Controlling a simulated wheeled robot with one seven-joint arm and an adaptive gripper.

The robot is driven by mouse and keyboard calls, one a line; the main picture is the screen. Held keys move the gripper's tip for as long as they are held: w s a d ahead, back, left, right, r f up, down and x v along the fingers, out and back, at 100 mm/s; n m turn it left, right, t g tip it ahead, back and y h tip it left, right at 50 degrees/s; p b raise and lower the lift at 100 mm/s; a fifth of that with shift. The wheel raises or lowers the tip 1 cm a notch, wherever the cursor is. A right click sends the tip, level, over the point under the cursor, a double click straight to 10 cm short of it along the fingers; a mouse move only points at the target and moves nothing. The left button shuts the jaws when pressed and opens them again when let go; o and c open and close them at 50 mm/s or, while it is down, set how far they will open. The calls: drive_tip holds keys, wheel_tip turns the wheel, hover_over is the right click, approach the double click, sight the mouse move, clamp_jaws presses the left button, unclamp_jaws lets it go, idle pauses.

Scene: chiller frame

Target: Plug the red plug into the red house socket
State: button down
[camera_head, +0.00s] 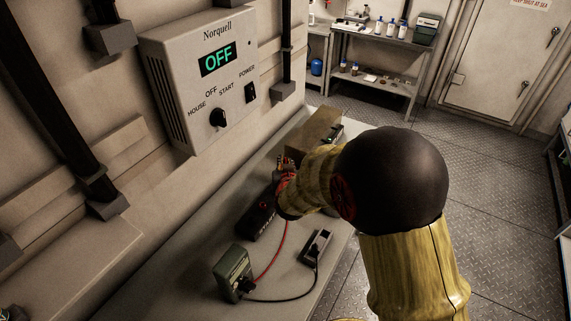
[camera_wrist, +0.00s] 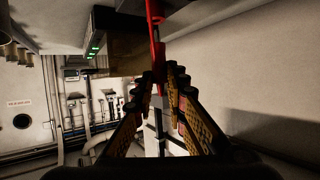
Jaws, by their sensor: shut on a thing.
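My gripper (camera_head: 284,193) is low over the bench, beside a long black block (camera_head: 262,216), and my arm hides part of it from the head camera. In the wrist view my gripper (camera_wrist: 166,75) has its fingers closed around a slim red piece, the red plug (camera_wrist: 157,50), which runs up out of the picture. A red cable (camera_head: 279,248) runs from the gripper area to a small green box (camera_head: 233,272). I cannot make out the red house socket clearly; whether the plug touches it is hidden.
A brown box (camera_head: 314,131) stands behind my gripper. The Norquell control box (camera_head: 205,85) on the wall reads OFF. The floor to the right is clear.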

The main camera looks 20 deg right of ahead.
drive_tip(key=shift+f+b, duration=1.3)
drive_tip(key=shift+f, duration=0.2)
drive_tip(key=c, duration=1.7)
unclamp_jaws()
drive_tip(key=v, duration=1.2)
